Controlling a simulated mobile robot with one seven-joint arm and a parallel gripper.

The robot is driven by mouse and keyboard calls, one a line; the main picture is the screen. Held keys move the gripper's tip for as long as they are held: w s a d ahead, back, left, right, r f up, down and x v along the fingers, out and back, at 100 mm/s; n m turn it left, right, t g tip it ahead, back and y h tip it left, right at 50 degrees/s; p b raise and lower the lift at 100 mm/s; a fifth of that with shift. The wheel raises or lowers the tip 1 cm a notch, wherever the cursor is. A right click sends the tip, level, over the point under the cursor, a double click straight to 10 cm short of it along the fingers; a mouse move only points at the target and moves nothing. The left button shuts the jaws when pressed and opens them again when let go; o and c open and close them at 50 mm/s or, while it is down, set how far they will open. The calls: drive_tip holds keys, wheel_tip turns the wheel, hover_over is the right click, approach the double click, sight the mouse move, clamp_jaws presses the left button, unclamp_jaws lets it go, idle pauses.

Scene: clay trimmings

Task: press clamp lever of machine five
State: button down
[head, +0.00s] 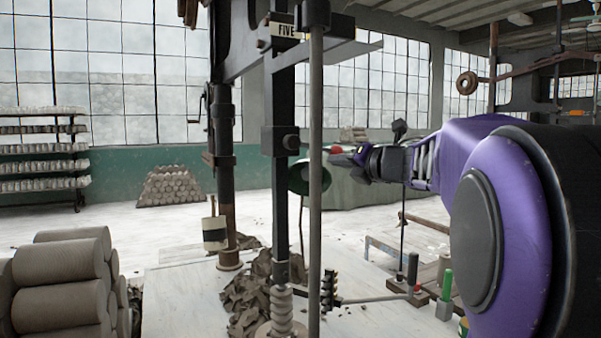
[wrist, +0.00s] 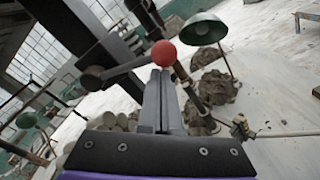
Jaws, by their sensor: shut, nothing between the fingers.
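The machine's dark upright carries a plate reading FIVE (head: 286,30) at the top middle of the head view. Its lever (wrist: 125,68) shows in the wrist view as a grey bar running from a dark pivot on the left to a red ball knob (wrist: 164,53). The red knob also shows in the head view (head: 338,149), small, right of the upright. My gripper (head: 349,158) is shut and empty, reaching in from the right. In the wrist view its fingertips (wrist: 159,74) end just below the knob. I cannot tell whether they touch it.
A vertical grey pole (head: 316,220) stands in front of the machine. A green lamp shade (head: 308,177) hangs close to the upright. Clay trimmings (head: 255,300) heap around the base. Stacked clay rolls (head: 62,285) stand at lower left. A low bench (head: 395,257) stands right.

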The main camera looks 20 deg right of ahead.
drive_tip(key=shift+d+r+n, duration=0.15)
drive_tip(key=shift+r+n, duration=0.35)
drive_tip(key=shift+n, duration=0.1)
drive_tip(key=shift+d+r+n, duration=0.15)
drive_tip(key=shift+r+n, duration=0.35)
drive_tip(key=shift+n, duration=0.1)
